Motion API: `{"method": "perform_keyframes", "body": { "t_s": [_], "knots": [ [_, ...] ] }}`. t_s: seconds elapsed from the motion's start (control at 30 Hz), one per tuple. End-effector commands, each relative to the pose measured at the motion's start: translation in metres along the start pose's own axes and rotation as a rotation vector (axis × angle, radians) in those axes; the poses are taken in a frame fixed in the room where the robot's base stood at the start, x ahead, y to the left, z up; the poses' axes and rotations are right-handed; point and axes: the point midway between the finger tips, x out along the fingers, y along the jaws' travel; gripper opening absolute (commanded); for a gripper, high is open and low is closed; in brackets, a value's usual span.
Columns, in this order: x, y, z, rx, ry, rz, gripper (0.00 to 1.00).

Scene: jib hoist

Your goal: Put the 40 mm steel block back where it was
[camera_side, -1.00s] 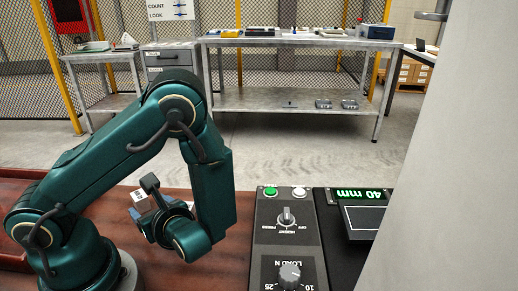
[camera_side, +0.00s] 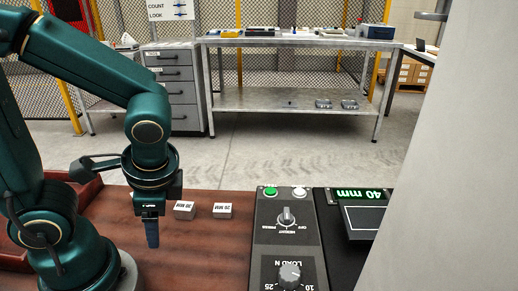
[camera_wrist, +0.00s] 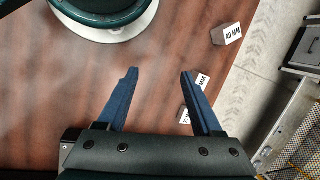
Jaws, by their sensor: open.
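The steel block labelled 40 MM (camera_wrist: 227,34) stands on the brown wooden bench in the wrist view, upper right, apart from my gripper. In the side view, what seems to be this block (camera_side: 134,197) is mostly hidden behind the gripper. My gripper (camera_wrist: 158,76) points down over the bench with its fingers apart and nothing between them. It also shows in the side view (camera_side: 152,236), where the fingers overlap.
Two other labelled blocks, a left one (camera_side: 184,210) and a right one (camera_side: 222,211), stand in a row. In the wrist view my finger partly covers one. The control panel (camera_side: 284,235) and a lit "40 mm" display (camera_side: 363,195) stand right. Bare bench lies beneath my gripper.

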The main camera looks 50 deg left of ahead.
Motion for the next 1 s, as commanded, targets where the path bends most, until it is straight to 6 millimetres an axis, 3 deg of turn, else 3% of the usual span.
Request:
{"method": "perform_keyframes", "body": {
  "t_s": [0.2, 0.43, 1.0],
  "knots": [
    [-0.041, 0.001, -0.018, -0.342, 0.333, 0.113, 0.67],
    [-0.074, -0.004, -0.028, -0.545, 0.564, 0.174, 0.67],
    [-0.081, -0.005, -0.029, -0.583, 0.611, 0.186, 0.67]
  ]
}}
